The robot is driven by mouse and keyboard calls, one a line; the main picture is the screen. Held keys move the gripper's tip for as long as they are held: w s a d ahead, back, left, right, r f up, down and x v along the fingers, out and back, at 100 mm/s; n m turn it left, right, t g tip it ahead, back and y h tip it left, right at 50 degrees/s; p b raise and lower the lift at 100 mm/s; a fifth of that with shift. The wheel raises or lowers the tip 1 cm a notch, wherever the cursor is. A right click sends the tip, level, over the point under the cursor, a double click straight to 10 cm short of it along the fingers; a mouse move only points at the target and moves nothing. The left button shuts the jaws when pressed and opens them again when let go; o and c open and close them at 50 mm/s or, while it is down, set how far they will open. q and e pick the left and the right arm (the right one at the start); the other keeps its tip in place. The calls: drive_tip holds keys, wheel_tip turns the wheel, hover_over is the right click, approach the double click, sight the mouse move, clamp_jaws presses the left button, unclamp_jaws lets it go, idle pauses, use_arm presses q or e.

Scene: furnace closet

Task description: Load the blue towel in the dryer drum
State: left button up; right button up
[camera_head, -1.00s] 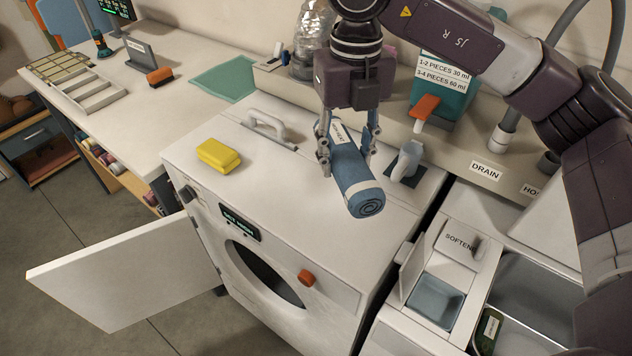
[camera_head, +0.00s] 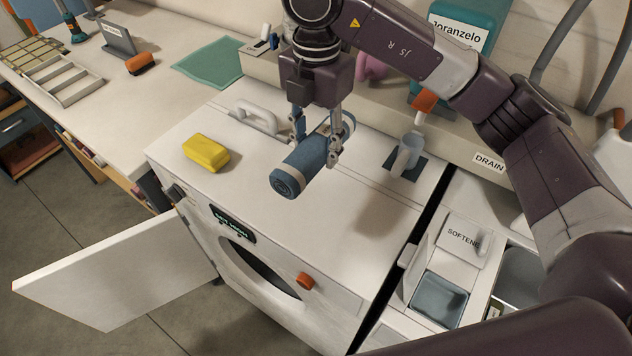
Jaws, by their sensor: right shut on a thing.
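The blue towel (camera_head: 304,166) is a tight roll with a pale band. My right gripper (camera_head: 316,150) is shut on it and holds it above the dryer's white top, tilted with its rolled end toward the front left. The dryer drum (camera_head: 262,268) shows as a dark round opening in the front of the white dryer (camera_head: 340,225), below and in front of the towel. The dryer door (camera_head: 120,277) is swung wide open to the left. My left gripper is not in view.
A yellow sponge (camera_head: 206,153) and a white handle (camera_head: 256,117) are on the dryer top. An orange knob (camera_head: 305,281) sits beside the drum opening. The softener compartment (camera_head: 440,298) is at the right.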

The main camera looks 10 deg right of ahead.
drive_tip(key=p, duration=0.2)
hover_over(316, 197)
wheel_tip(316, 197, down, 7)
drive_tip(key=shift+f, duration=0.1)
wheel_tip(316, 197, down, 4)
drive_tip(key=shift+f+p, duration=0.2)
drive_tip(key=shift+p, duration=0.3)
drive_tip(key=shift+f, duration=0.15)
drive_tip(key=o, duration=1.3)
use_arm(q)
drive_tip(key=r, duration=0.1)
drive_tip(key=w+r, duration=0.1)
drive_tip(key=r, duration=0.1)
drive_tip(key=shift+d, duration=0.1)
use_arm(e)
drive_tip(key=shift+r, duration=0.25)
wheel_tip(316, 197, up, 10)
drive_tip(key=b, duration=0.4)
drive_tip(key=shift+r, duration=0.2)
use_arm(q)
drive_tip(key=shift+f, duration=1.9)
use_arm(e)
drive_tip(key=shift+r, duration=0.7)
